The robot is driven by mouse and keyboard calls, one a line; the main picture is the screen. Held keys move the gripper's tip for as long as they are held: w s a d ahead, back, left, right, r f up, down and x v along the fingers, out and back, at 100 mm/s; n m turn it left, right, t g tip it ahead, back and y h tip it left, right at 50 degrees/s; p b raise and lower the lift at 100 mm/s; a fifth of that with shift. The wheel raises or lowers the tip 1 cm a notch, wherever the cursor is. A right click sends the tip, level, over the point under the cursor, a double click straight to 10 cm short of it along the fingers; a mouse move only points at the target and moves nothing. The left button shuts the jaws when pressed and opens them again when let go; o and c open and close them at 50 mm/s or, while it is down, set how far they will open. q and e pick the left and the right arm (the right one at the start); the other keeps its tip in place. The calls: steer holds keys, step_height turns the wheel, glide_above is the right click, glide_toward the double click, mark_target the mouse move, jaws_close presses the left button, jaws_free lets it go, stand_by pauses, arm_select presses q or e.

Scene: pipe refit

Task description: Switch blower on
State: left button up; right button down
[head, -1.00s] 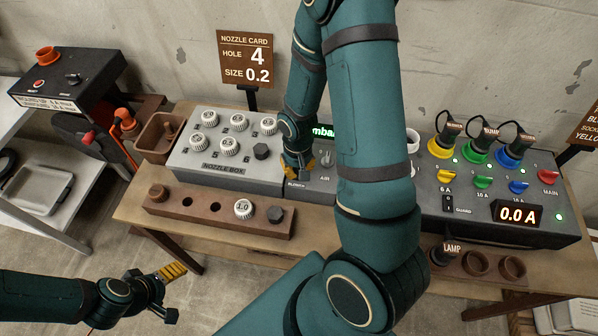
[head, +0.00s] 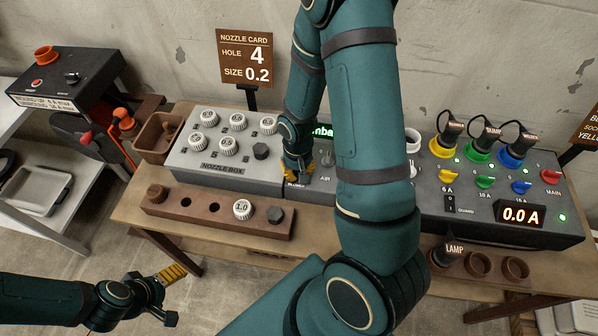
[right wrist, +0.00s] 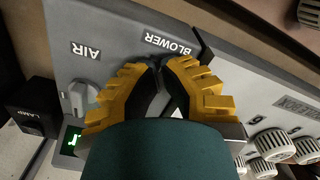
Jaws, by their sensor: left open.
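The BLOWER label (right wrist: 168,45) is on a grey panel in the right wrist view. My right gripper (right wrist: 158,68) has its yellow fingers over the panel just beside that label, tips together. The blower switch itself is hidden behind the fingers, so I cannot tell its position or whether they touch it. In the head view my right gripper (head: 298,176) is at the panel's left part, just right of the nozzle box (head: 222,168). My left gripper (head: 170,292) is open and empty, low at the left, away from the table.
The AIR knob (right wrist: 80,98) is beside the right fingers. The power box (head: 480,225) at the right has coloured plugs and knobs, lit green lamps and a display (head: 520,214) reading 0.0 A. A wooden nozzle rack (head: 215,212) lies in front. My right arm hides the middle of the table.

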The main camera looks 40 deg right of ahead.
steer(key=shift+f+b, duration=0.3)
steer(key=shift+f, duration=0.05)
stand_by(0.3)
steer(key=shift+r+p, duration=2.7)
steer(key=shift+r, duration=0.8)
